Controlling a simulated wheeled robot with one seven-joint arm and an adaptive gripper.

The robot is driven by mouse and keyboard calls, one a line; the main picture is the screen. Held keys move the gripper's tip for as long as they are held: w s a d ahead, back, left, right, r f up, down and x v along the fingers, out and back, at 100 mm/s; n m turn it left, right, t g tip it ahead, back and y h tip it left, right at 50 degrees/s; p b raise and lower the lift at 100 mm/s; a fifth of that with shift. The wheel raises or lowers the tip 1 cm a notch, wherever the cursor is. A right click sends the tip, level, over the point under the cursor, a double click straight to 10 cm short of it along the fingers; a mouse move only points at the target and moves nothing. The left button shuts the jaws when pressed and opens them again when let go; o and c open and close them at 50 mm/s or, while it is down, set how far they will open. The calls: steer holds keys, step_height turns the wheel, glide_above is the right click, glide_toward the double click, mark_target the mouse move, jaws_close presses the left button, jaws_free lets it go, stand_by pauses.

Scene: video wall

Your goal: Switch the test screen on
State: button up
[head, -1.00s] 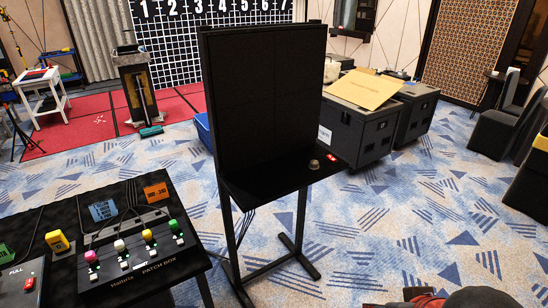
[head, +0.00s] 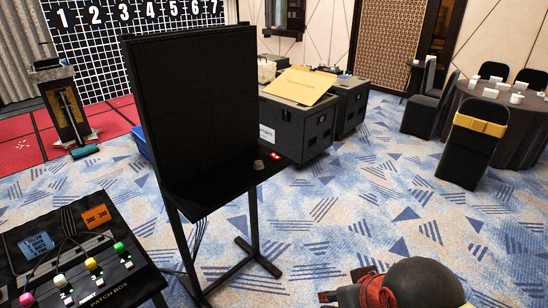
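The test screen (head: 195,100) is a tall dark panel on a black floor stand, left of the middle. Its face is black, with no picture on it. A narrow black shelf (head: 225,185) juts out below the panel. On the shelf's right end are a small grey-brown knob-like piece (head: 258,165) and a small red piece with a light mark (head: 275,156). They are too small to read. Part of my arm, dark and rounded with red, shows at the bottom right, well apart from the shelf. My gripper's fingers do not show.
A black table with a patch box (head: 108,284) and coloured knobs stands at lower left. Black cases (head: 296,125) stand behind the screen. A chair with a yellow band (head: 470,150) and a round table (head: 515,115) are at right. Patterned carpet (head: 360,215) is open right of the stand.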

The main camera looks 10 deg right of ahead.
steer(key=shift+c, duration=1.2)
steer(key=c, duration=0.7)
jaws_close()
